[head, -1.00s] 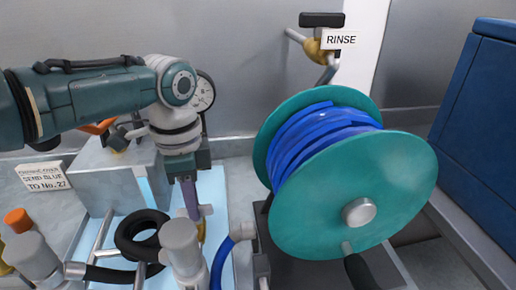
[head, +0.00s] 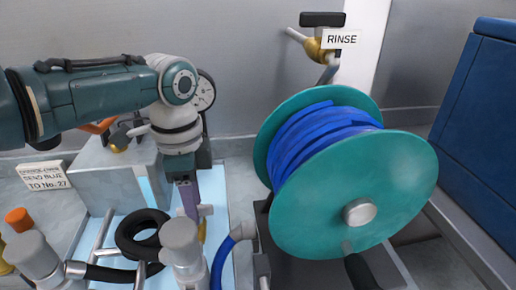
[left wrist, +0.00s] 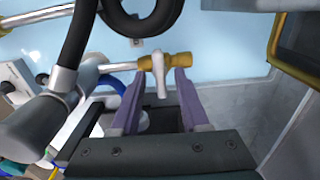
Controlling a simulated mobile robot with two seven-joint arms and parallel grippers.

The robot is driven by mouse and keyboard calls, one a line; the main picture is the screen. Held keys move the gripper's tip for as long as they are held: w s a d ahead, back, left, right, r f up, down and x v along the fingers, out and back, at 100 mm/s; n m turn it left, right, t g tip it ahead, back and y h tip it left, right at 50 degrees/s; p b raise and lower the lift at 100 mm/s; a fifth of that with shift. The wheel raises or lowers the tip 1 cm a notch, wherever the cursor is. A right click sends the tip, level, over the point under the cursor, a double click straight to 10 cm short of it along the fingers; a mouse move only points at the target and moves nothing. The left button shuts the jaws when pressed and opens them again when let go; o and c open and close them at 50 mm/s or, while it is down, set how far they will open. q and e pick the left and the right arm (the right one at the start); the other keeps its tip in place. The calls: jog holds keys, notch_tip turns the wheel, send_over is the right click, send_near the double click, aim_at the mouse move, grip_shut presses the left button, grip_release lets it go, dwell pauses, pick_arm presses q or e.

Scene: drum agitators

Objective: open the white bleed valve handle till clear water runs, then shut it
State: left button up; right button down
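The white bleed valve handle (left wrist: 159,76) is a short pale lever on a brass valve body (left wrist: 168,62) at the end of a metal pipe in the left wrist view. My left gripper (left wrist: 160,82) is open, its two purple fingers on either side of the handle with gaps showing. In the head view the left gripper (head: 188,198) points down above the light blue tray, and the handle (head: 206,210) shows just right of its fingers. The valve body is mostly hidden there. I see no running water. My right gripper is not in view.
A teal reel of blue hose (head: 355,195) stands close on the right. A black hose loop (head: 142,222) and grey fittings (head: 180,240) crowd the tray's front. A gauge (head: 204,92) is behind my wrist. A brass RINSE valve (head: 314,50) is on the back wall.

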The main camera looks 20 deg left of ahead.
pick_arm(q)
jog(key=shift+r, duration=0.1)
jog(key=shift+r, duration=0.4)
notch_tip(320, 180, up, 9)
jog(key=p, duration=0.2)
jog(key=shift+f, duration=0.1)
